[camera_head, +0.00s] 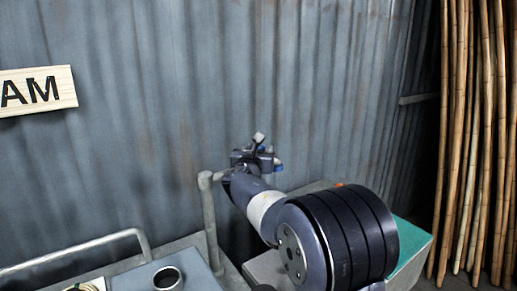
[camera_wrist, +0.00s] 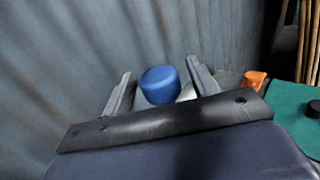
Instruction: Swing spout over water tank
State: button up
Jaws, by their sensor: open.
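A grey upright pipe (camera_head: 209,225) stands left of my arm in the head view. Its rounded top has a short arm reaching right, partly hidden behind my gripper (camera_head: 262,157); this looks like the spout. In the wrist view a blue rounded knob (camera_wrist: 160,86) lies between the two fingers of my gripper (camera_wrist: 158,70), which are apart. Whether they touch it is hard to tell. A bit of blue (camera_head: 278,165) shows beside the gripper in the head view. A blue-grey box top with a round metal neck (camera_head: 167,279) is at the bottom left; I cannot tell whether it is the water tank.
A corrugated metal wall (camera_head: 150,120) stands close behind. A green mat (camera_head: 413,248) lies on the bench at right, with an orange object (camera_wrist: 254,79) near it. Tall rattan poles (camera_head: 480,140) lean at far right. A metal rail (camera_head: 75,250) is at lower left.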

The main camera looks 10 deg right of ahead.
grip_shut()
dwell(0.7)
